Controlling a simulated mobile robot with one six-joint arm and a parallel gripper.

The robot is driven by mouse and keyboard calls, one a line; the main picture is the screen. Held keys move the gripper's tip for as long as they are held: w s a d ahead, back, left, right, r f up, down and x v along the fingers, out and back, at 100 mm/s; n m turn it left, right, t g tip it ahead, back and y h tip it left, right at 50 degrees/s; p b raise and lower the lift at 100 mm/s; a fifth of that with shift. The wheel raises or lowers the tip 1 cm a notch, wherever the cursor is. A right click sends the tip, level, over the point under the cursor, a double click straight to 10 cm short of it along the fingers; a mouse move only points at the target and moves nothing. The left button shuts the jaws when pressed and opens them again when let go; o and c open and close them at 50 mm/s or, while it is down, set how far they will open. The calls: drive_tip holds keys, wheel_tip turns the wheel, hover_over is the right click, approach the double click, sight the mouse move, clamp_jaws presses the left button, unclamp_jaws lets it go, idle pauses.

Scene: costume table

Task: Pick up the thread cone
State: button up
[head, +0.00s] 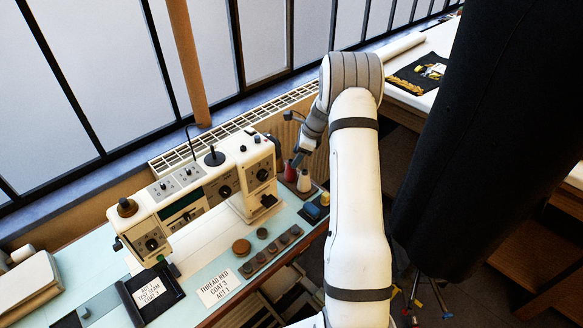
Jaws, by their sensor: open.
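A red thread cone (290,171) stands at the right end of the pale blue table, behind the sewing machine's right end. A white thread cone (304,182) stands just to its right and nearer. My gripper (299,158) comes down from the arm's far end, just above and beside the red cone's top. It is open, with its fingers dark and small in the picture. Whether the fingers touch or surround the red cone cannot be told. My arm rises to the right of both cones.
A cream sewing machine (190,195) stands left of the cones. A card reading "THREAD RED" (219,287) lies in front. A black hanging form (480,130) fills the right.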

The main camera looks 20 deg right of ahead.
sight(292, 160)
drive_tip(key=p+x, duration=0.2)
drive_tip(key=x, duration=0.4)
drive_tip(key=shift+w+a+f, duration=0.25)
drive_tip(key=shift+a, duration=0.05)
drive_tip(key=shift+c, duration=0.6)
drive_tip(key=c, duration=0.9)
drive_tip(key=shift+r, duration=0.15)
drive_tip(key=shift+c, duration=0.2)
wheel_tip(292, 160, up, 18)
drive_tip(key=b, duration=0.3)
